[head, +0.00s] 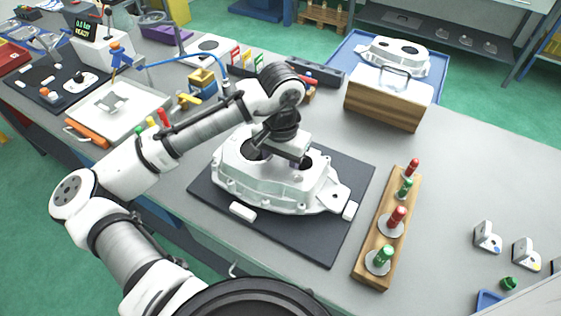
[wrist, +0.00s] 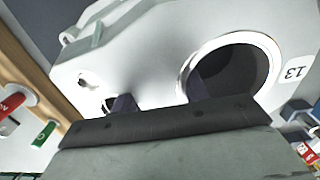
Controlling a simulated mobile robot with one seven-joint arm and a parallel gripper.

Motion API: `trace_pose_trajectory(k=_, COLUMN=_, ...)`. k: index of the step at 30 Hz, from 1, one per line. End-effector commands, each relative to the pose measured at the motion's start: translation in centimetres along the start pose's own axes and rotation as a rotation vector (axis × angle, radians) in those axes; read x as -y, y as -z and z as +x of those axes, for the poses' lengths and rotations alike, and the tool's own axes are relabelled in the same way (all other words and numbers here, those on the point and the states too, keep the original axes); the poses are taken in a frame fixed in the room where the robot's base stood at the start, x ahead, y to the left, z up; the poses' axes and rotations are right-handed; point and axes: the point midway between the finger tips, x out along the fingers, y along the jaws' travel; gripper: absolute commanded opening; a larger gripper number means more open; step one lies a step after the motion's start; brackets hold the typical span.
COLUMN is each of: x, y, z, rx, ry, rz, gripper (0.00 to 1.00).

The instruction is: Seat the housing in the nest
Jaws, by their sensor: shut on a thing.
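The housing (head: 270,183) is a white casting with round bores, over the dark plate (head: 318,243). White blocks stand on the plate by its near edge (head: 243,211) and right end (head: 349,211); I take this plate for the nest. I cannot tell whether the housing rests flat or sits slightly above it. My gripper (head: 295,161) reaches down onto the housing's top and is shut on it. In the wrist view my gripper (wrist: 160,98) has one finger at the large bore of the housing (wrist: 150,62), marked 13. The fingertips are partly hidden.
A wooden rack (head: 372,262) with red and green plugs stands close right of the plate. Behind are a wooden box (head: 388,106) with a handle and a blue tray (head: 345,50) with another casting. Small brackets (head: 487,237) lie at right. Bench space between is clear.

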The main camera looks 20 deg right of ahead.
Motion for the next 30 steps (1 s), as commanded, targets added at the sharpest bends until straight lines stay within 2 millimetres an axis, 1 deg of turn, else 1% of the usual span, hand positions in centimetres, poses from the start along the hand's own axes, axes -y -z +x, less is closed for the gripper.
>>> trace_pose_trajectory(k=30, x=0.0, y=0.0, z=2.0, rx=-0.002, ry=0.001, rz=0.0, gripper=0.0)
